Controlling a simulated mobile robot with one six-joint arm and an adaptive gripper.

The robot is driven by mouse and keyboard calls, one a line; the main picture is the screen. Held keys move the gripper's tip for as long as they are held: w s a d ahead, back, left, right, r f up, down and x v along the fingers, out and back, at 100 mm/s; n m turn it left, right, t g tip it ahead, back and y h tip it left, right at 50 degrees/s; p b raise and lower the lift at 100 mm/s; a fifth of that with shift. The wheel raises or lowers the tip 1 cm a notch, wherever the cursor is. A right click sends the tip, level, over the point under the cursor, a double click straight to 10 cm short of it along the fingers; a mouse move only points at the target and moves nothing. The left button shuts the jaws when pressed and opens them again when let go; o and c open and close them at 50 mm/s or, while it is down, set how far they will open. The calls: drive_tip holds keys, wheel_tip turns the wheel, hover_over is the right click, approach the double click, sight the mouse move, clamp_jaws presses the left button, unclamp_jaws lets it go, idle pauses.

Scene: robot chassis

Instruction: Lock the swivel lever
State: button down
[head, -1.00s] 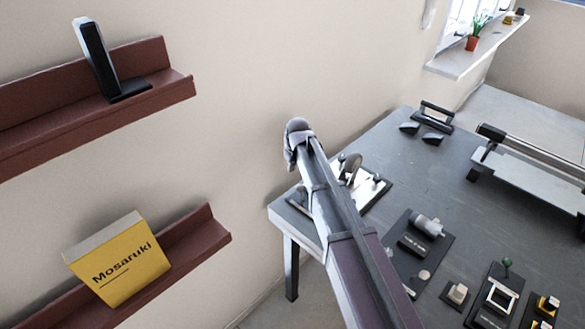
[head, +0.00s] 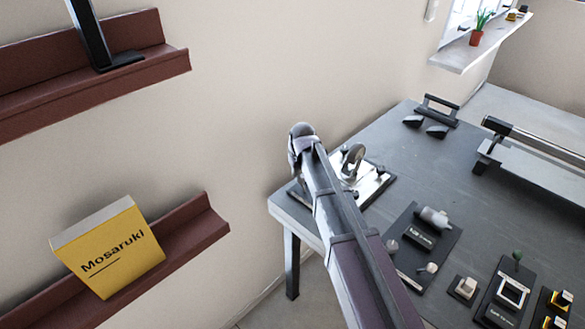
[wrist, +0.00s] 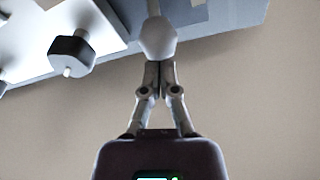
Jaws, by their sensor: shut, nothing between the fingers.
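The mechanism that appears to be the swivel lever sits on a bright metal plate (head: 374,187) at the near left corner of the grey table, partly hidden behind my arm. An upright silver ring-shaped part (head: 353,160) stands on it. In the wrist view, a pale rod with a rounded, faceted knob (wrist: 157,38) reaches down to just beyond my fingertips. My gripper (wrist: 160,66) is shut and empty, its fingers together just below that knob. I cannot tell whether they touch it. A dark knob (wrist: 71,52) on a pale plate is to the left.
The table (head: 455,170) carries a panel with a grey cylinder (head: 433,217), several small switch panels at front right, a black handle (head: 439,108) and a long rail unit (head: 535,150). Wall shelves at left hold a yellow box (head: 108,250). Open floor lies below the table's edge.

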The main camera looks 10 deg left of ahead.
drive_tip(key=shift+s+d, duration=0.3)
drive_tip(key=shift+s+a, duration=0.15)
drive_tip(key=shift+a, duration=0.05)
idle(0.3)
drive_tip(key=shift+r, duration=0.1)
